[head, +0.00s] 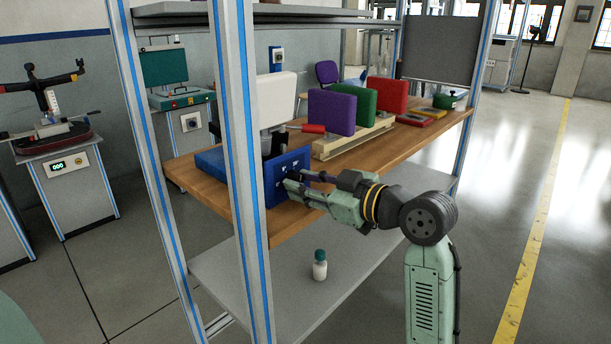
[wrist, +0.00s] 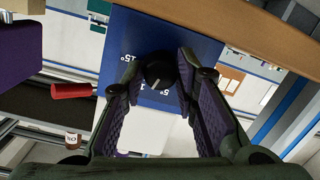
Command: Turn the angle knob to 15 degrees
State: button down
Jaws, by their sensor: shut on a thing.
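A blue panel (head: 272,192) with white angle marks stands at the front edge of the wooden bench, beside the metal post. In the wrist view, the panel (wrist: 140,30) carries upside-down marks, with 15° readable. The dark round angle knob (wrist: 160,73) shows between my fingertips, with a pale pointer line on its face. My gripper (head: 291,181) reaches the panel from the right and is shut on the knob. In the wrist view, my gripper's (wrist: 160,70) two purple-padded fingers stand on either side of the knob. In the head view the fingers hide the knob.
The blue-striped post (head: 238,150) stands close left of the panel. Purple (head: 331,112), green (head: 361,107) and red (head: 391,96) pads stand on the bench behind. A red handle (head: 314,129) lies near them. A bottle (head: 320,266) stands on the lower shelf. The right-hand floor is clear.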

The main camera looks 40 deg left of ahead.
jog(key=m+p, duration=0.4)
jog(key=m, duration=0.2)
jog(key=shift+r+m+g, duration=0.1)
jog(key=shift+m+g, duration=0.2)
jog(key=shift+g, duration=0.1)
jog(key=m+y+p, duration=0.1)
jog(key=m+p, duration=0.2)
jog(key=m, duration=0.1)
jog(key=shift+g+p, duration=0.3)
jog(key=shift+g, duration=0.1)
jog(key=shift+m+p, duration=1)
jog(key=shift+m, duration=0.5)
jog(key=shift+f, duration=0.2)
jog(key=c, duration=1.5)
grip_release()
jog(key=shift+c, duration=0.2)
